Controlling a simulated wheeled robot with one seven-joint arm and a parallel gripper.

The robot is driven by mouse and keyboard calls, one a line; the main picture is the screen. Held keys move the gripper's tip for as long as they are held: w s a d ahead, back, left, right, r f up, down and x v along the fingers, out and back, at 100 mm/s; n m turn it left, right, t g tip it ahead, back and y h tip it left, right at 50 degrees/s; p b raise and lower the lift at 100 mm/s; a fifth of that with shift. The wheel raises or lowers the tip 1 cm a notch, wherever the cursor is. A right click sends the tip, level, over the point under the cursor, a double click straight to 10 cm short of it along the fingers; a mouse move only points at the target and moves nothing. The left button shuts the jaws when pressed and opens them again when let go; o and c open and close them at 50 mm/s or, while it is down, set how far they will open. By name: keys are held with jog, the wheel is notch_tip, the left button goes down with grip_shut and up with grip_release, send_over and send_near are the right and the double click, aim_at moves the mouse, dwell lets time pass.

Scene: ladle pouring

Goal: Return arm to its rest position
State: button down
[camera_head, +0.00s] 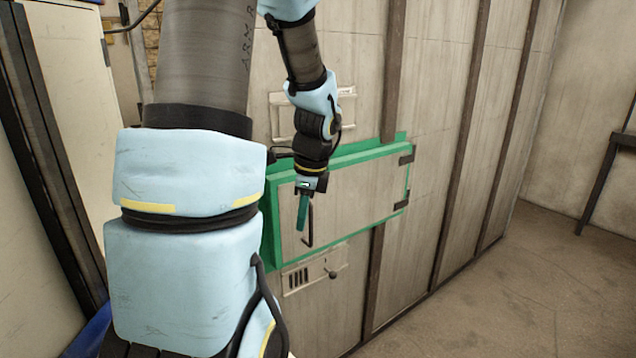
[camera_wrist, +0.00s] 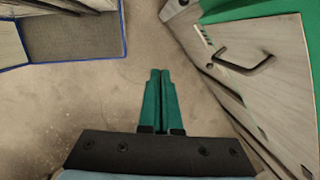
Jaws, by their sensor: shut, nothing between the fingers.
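My arm reaches down from the top of the head view, with light blue and black links. My gripper (camera_head: 302,213) has green fingers that point downward. They are shut with nothing between them, as the wrist view (camera_wrist: 160,72) also shows. The gripper hangs in front of a green-framed hatch door (camera_head: 355,195) in a panelled metal wall. The door's dark bar handle (camera_head: 309,226) is close beside the fingers in the head view. In the wrist view the handle (camera_wrist: 243,62) is well to the right of the fingers, apart from them.
Below the hatch is a small panel with vents and a lever (camera_head: 331,273). A pale cabinet (camera_head: 75,75) stands at the left. Bare concrete floor (camera_head: 500,310) lies open at the right. A blue-edged grey box (camera_wrist: 75,40) is at upper left in the wrist view.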

jog(key=s+a+n+h, duration=0.2)
jog(key=s+n, duration=0.7)
jog(key=n, duration=0.9)
jog(key=shift+s+r, duration=0.25)
jog(key=shift+s, duration=0.15)
jog(key=c, duration=1.6)
grip_release()
